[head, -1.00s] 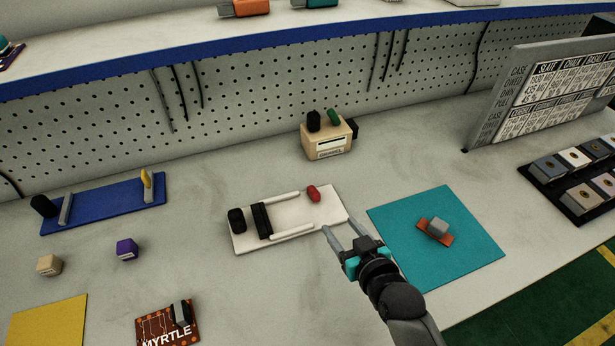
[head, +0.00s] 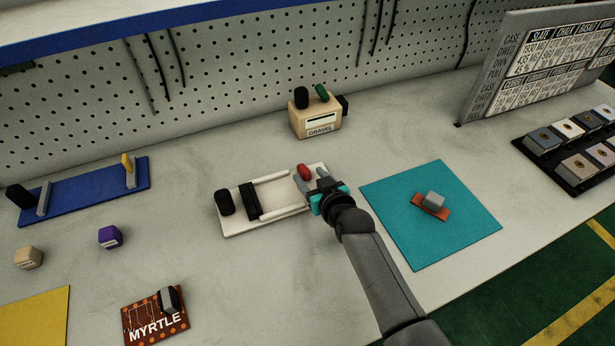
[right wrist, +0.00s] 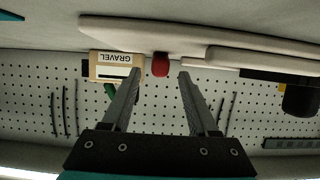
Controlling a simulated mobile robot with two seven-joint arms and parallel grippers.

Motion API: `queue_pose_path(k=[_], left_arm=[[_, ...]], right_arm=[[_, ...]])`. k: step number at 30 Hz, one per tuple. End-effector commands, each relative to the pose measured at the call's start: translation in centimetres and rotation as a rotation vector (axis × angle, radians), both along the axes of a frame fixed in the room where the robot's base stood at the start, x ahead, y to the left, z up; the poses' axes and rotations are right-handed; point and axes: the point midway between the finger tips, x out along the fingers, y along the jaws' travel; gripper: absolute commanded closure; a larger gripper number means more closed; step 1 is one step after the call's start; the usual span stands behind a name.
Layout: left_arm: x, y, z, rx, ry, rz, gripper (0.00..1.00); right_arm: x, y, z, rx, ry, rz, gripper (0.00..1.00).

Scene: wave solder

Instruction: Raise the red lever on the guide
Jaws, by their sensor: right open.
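The white guide (head: 236,228) lies on the bench in the middle of the head view, with two white rails, a black block and a black knob at its left. Its red lever (head: 304,172) is at the right end. My right gripper (head: 309,181) is open at that end, its fingers close to the lever. In the right wrist view the red lever (right wrist: 160,65) shows between and beyond the two open fingertips (right wrist: 157,80), with the guide (right wrist: 130,30) above it in the picture. I cannot tell whether a finger touches it. My left gripper is not in view.
A beige box labelled GRAVEL (head: 316,119) stands behind the guide. A teal mat (head: 400,240) with a small orange board (head: 420,207) lies to the right. A blue guide (head: 85,196) is at the left, and a MYRTLE board (head: 140,330) lies in front.

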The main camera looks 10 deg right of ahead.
Motion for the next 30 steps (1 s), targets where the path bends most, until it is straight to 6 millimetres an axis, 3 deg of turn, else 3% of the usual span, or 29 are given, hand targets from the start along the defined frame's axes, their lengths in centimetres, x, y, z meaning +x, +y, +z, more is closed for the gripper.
queue_pose_path(k=[6, 18, 30], left_arm=[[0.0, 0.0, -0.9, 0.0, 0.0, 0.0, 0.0], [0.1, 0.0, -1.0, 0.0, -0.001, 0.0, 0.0], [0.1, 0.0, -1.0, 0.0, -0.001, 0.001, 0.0]], right_arm=[[1.7, 0.4, -0.8, 0.0, 0.0, -0.001, 0.4], [2.1, 0.6, -0.9, 0.0, 0.0, -0.001, 0.4], [2.1, 0.5, -0.9, -0.001, 0.001, -0.001, 0.85]])
